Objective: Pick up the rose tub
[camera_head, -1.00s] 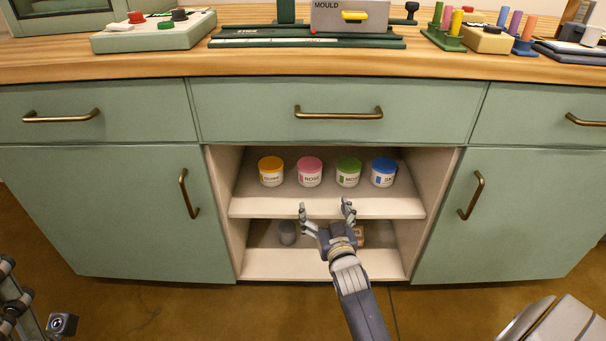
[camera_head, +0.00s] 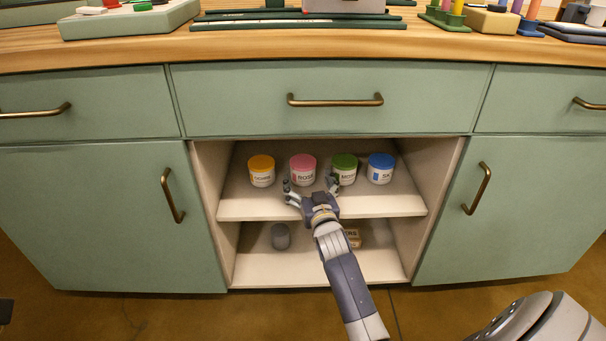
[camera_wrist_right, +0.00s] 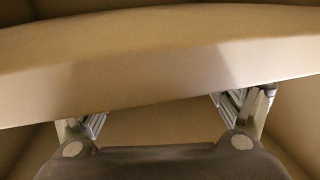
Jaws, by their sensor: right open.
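The rose tub (camera_head: 303,166) has a pink lid and a white body with a label. It stands upright on the upper shelf of the open cabinet bay, second from the left in a row of tubs. My right gripper (camera_head: 311,186) is open and empty, at the front of that shelf. Its fingers are spread just in front of the rose tub and the green-lidded tub, and I cannot tell the exact gap. In the right wrist view the open fingers (camera_wrist_right: 168,112) show against a pale shelf edge (camera_wrist_right: 150,60), with no tub visible. My left gripper is not in view.
An orange-lidded tub (camera_head: 262,170) stands left of the rose tub. A green-lidded tub (camera_head: 344,164) and a blue-lidded tub (camera_head: 380,168) stand to its right. The upper shelf (camera_head: 250,207) has a front edge. A grey container (camera_head: 280,237) and a brown block (camera_head: 353,238) sit below.

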